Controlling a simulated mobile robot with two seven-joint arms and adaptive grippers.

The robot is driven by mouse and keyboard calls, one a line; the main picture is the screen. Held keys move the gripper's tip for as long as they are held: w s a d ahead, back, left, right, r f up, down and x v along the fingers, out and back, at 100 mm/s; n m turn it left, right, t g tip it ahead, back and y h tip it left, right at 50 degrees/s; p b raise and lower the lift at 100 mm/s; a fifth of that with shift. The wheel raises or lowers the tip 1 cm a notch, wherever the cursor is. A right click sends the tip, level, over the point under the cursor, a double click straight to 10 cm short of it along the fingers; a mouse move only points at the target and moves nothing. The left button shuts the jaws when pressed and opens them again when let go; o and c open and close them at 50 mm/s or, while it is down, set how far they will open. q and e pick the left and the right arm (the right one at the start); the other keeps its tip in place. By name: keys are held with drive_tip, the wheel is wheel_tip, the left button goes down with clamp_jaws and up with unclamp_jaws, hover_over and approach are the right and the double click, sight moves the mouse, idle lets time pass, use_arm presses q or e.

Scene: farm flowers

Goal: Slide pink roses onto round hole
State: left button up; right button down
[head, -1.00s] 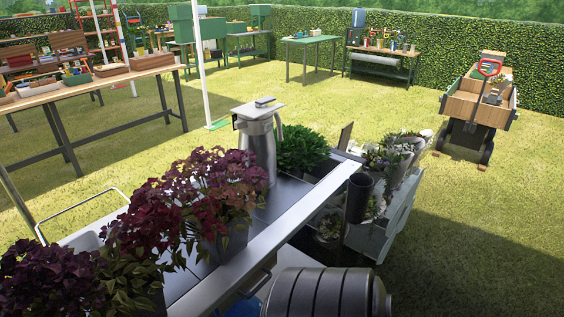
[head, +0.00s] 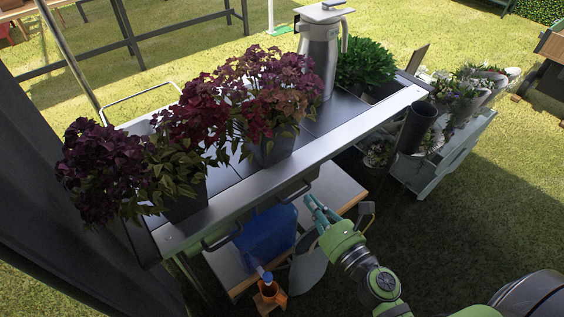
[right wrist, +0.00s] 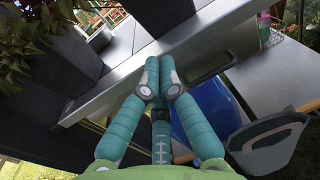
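I cannot make out any flowers that are clearly pink roses. Potted dark red and pink-red flowers (head: 270,88) and dark purple flowers (head: 105,170) stand on the metal cart (head: 330,143). A dark round cup-like holder (head: 417,127) with an open top is fixed at the cart's right end; I cannot tell if it is the round hole. My right gripper (head: 309,200) is beside the cart's front edge, below the tabletop rim in the head view. In the right wrist view, its fingertips (right wrist: 159,62) meet with nothing visible between them. My left gripper is out of view.
A metal jug (head: 318,60) and a green leafy plant (head: 365,62) stand at the cart's back right. Several pale flowers (head: 465,95) sit on a stand at right. A blue object (head: 267,237) and an orange holder (head: 268,291) are below.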

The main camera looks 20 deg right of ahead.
sight(275, 156)
drive_tip(key=p+x, duration=0.3)
drive_tip(key=x, duration=1)
drive_tip(key=shift+w+a+r+p, duration=0.1)
drive_tip(key=shift+w+a+p, duration=0.1)
drive_tip(key=shift+w+p, duration=0.1)
drive_tip(key=shift+w, duration=0.15)
drive_tip(key=shift+w, duration=0.1)
